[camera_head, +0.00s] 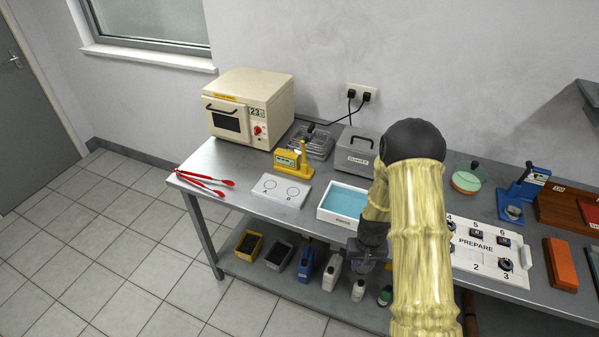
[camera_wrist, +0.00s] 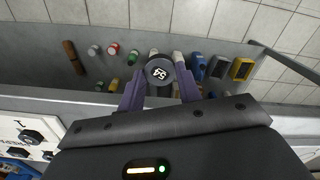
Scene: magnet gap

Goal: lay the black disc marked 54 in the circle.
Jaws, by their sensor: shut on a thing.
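The black disc marked 54 (camera_wrist: 159,71) is held between the two purple fingers of my gripper (camera_wrist: 160,88) in the wrist view, its white number facing the camera. In the head view my gripper (camera_head: 366,256) is in front of the table's front edge, and the disc cannot be made out there. A white plate (camera_head: 281,190) with two drawn circles lies on the table, left of the blue-filled tray and apart from my gripper. Both circles look empty.
A white tray with blue filling (camera_head: 343,202) lies between the plate and my arm. A yellow gauge (camera_head: 293,163) stands behind the plate, red tongs (camera_head: 207,181) lie to its left. The white PREPARE board (camera_head: 487,252) is at right. Bottles and bins fill the lower shelf.

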